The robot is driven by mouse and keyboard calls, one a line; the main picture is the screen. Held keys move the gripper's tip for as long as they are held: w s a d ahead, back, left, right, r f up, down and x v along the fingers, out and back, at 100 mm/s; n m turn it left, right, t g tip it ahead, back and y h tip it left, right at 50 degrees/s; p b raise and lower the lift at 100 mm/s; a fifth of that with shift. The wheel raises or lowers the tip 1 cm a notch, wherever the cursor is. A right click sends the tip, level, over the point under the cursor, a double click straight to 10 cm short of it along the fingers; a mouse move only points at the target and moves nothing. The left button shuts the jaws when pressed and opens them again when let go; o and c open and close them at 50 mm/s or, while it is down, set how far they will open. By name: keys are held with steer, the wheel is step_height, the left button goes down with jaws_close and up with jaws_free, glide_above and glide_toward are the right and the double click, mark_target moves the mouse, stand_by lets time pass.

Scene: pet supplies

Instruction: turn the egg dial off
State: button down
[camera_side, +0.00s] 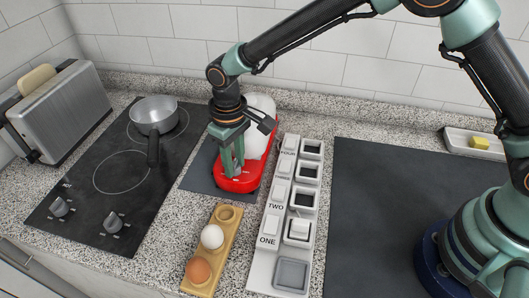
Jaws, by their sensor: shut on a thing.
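The egg cooker (239,183) has a red base and a white, domed top, and stands on a dark mat behind the wooden egg holder. My gripper (233,170) reaches down in front of it, with its fingers at the front of the red base. The fingers are shut on the egg dial, which they and the gripper body hide. The dial's setting cannot be read.
A wooden holder (222,240) with a white egg (212,237) and a brown egg (198,270) lies in front. A labelled switch panel (271,225) stands to the right. A hob (100,205) with a pan (154,114) and a toaster (57,110) are left. A dark mat (385,210) is bare.

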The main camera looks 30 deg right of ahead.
mark_target(234, 162)
steer(key=c, duration=0.6)
jaws_free()
steer(key=shift+r, duration=0.1)
step_height(234, 162, up, 12)
